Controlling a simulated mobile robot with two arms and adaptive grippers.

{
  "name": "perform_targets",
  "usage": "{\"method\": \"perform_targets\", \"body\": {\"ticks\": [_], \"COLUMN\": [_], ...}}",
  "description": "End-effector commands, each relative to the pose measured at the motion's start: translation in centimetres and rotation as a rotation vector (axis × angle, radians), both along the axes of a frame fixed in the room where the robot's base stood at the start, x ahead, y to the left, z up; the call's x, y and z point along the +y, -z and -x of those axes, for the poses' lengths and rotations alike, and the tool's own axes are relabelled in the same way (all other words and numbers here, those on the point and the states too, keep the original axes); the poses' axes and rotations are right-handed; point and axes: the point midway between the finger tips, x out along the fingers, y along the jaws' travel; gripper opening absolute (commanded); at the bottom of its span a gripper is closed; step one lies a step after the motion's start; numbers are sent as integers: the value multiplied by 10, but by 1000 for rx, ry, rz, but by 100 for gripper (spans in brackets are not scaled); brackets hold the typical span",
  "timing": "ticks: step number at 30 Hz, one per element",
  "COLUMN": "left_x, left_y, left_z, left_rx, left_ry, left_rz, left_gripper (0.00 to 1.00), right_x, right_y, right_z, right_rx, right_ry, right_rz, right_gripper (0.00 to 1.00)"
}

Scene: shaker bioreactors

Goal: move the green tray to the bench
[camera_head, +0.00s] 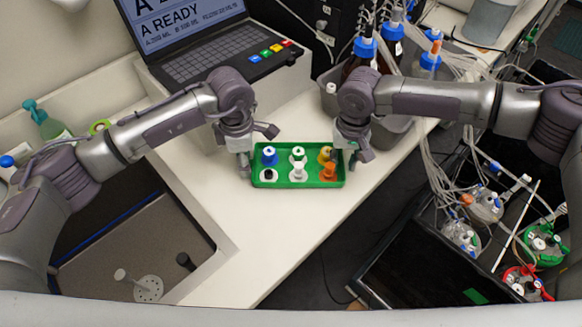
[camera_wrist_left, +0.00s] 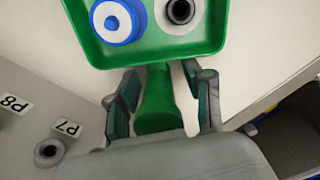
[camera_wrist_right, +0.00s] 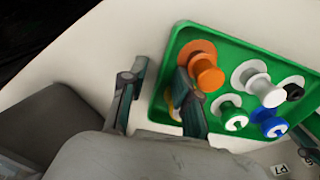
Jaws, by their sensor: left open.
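The green tray (camera_head: 312,184) lies on the white bench top (camera_head: 285,225), with blue, white, orange, yellow and black capped pieces in it. My left gripper (camera_head: 256,150) is at the tray's left end. In the left wrist view its open fingers (camera_wrist_left: 165,88) stand on both sides of the tray's green handle (camera_wrist_left: 157,115), with gaps showing. My right gripper (camera_head: 352,150) is at the tray's right end. In the right wrist view its fingers (camera_wrist_right: 157,82) are apart, one over the tray (camera_wrist_right: 163,72) and one outside its rim. Any handle there is hidden.
A laptop (camera_head: 205,50) stands behind the tray to the left. Bottles with blue caps (camera_head: 365,48) and tubing stand in a grey bin at the back right. A sunken basin (camera_head: 130,250) is front left. Flasks (camera_head: 487,205) are at the right. Bench near the tray is clear.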

Motion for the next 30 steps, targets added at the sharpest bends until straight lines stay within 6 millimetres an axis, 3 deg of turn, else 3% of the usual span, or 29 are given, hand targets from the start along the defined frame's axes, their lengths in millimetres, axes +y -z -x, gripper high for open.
{"method": "perform_targets", "body": {"ticks": [5, 18, 25, 30], "left_x": [0, 0, 0, 0], "left_y": [-15, -102, -119, -120], "left_z": [-1, -1, 0, 0], "left_rx": [-2, -4, -1, 0], "left_ry": [0, 0, 1, 1], "left_rz": [1, 0, 1, 0], "left_gripper": [52, 52, 52, 52], "right_x": [0, -1, -1, 0], "right_y": [0, 0, -3, -25], "right_z": [0, 0, 0, -1], "right_rx": [1, 1, 0, -2], "right_ry": [0, 0, 1, 0], "right_rz": [1, 1, 1, 0], "right_gripper": [31, 31, 31, 31]}}
